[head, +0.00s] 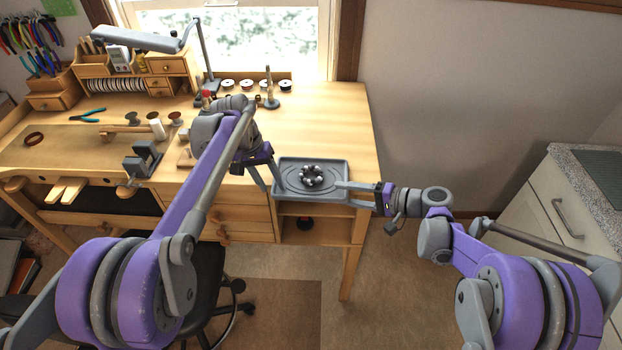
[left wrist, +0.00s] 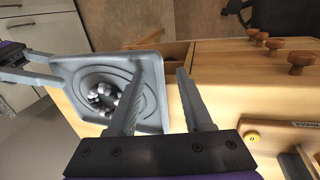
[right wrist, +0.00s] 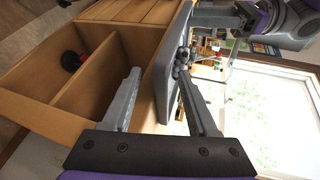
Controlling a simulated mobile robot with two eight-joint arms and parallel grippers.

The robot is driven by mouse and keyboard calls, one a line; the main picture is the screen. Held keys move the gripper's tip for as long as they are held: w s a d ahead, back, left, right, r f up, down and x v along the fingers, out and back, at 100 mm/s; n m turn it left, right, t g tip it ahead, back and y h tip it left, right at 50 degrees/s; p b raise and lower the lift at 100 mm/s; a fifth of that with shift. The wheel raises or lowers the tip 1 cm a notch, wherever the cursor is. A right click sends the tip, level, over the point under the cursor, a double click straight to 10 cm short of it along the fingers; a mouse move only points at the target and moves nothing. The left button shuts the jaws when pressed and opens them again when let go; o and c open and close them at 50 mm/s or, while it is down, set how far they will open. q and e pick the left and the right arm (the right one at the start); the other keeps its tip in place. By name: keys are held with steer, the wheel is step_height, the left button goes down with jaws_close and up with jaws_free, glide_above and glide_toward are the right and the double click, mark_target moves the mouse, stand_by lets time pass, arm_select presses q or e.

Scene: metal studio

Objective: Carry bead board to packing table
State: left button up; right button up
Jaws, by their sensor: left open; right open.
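The bead board (head: 285,190) is a grey tray with curved grooves and a cluster of silvery beads near its middle. It sits at the right front of the wooden workbench. My left gripper (head: 268,188) is open at its left side; in the left wrist view the fingers (left wrist: 158,75) stand either side of the board's rim (left wrist: 158,112). My right gripper (head: 345,194) is open at its right side; in the right wrist view the board (right wrist: 160,85) shows edge-on between the fingers (right wrist: 159,74). Contact cannot be told. No packing table can be identified.
The workbench (head: 320,115) holds a lamp (head: 150,38), small spools and a small vise (head: 142,160). Open shelves (head: 315,228) lie below the board. A black chair (head: 215,290) stands in front. A stone-topped cabinet (head: 550,200) is at right; floor between is clear.

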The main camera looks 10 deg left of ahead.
arm_select(q)
steer(key=c, duration=0.7)
arm_select(e)
steer(key=c, duration=0.7)
arm_select(q)
jaws_close()
arm_select(e)
jaws_close()
